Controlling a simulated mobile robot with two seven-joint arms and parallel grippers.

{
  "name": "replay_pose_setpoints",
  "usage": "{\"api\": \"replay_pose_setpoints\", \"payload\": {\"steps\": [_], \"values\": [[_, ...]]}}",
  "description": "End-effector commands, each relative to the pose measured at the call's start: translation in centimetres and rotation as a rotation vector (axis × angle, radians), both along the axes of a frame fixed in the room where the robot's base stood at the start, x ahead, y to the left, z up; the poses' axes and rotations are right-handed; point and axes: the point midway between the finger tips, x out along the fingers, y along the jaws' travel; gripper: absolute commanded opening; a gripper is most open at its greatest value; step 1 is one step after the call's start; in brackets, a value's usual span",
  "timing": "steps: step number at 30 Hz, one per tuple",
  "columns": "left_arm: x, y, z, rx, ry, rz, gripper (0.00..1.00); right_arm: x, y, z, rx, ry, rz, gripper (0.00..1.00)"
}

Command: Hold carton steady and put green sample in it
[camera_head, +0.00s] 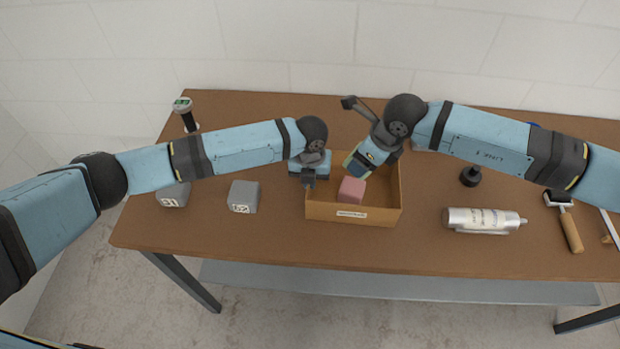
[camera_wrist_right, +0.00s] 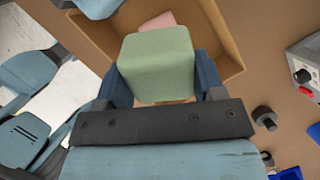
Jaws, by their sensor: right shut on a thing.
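The open brown carton (camera_head: 385,216) stands on the table, with a pink block (camera_head: 352,190) inside. My right gripper (camera_head: 358,164) is over the carton, tilted down. In the right wrist view, that gripper (camera_wrist_right: 160,85) is shut on the green sample (camera_wrist_right: 158,62), a pale green block between blue fingers. The pink block (camera_wrist_right: 157,21) shows partly behind it, with the carton wall (camera_wrist_right: 226,58) around them. The green sample is hard to make out in the head view. My left gripper (camera_head: 309,181) is at the carton's left wall; its finger gap is not clear.
Two grey blocks with labels (camera_head: 243,197) (camera_head: 173,195) lie left of the carton. The front table strip is clear.

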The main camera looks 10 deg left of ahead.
Motion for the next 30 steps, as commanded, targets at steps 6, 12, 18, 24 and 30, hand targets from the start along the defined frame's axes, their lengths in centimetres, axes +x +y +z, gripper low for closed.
{"api": "replay_pose_setpoints", "payload": {"steps": [6, 12, 18, 24, 30], "values": [[0.0, 0.0, 0.0, 0.000, 0.000, 0.000, 0.00, 0.0, 0.0, -1.6, 0.000, 0.002, 0.000, 0.41], [0.0, 0.0, 0.0, 0.000, 0.000, 0.000, 0.00, 0.0, 0.0, -3.0, 0.000, 0.001, 0.001, 0.41], [0.0, 0.0, 0.0, 0.000, 0.000, 0.000, 0.00, 0.0, 0.0, -4.4, 0.001, 0.001, -0.001, 0.41], [0.0, 0.0, 0.0, 0.000, 0.000, 0.000, 0.00, 0.0, 0.0, -5.8, -0.001, 0.001, 0.000, 0.41], [0.0, 0.0, 0.0, 0.000, 0.000, 0.000, 0.00, 0.0, 0.0, -7.0, 0.001, -0.001, 0.001, 0.65]]}}
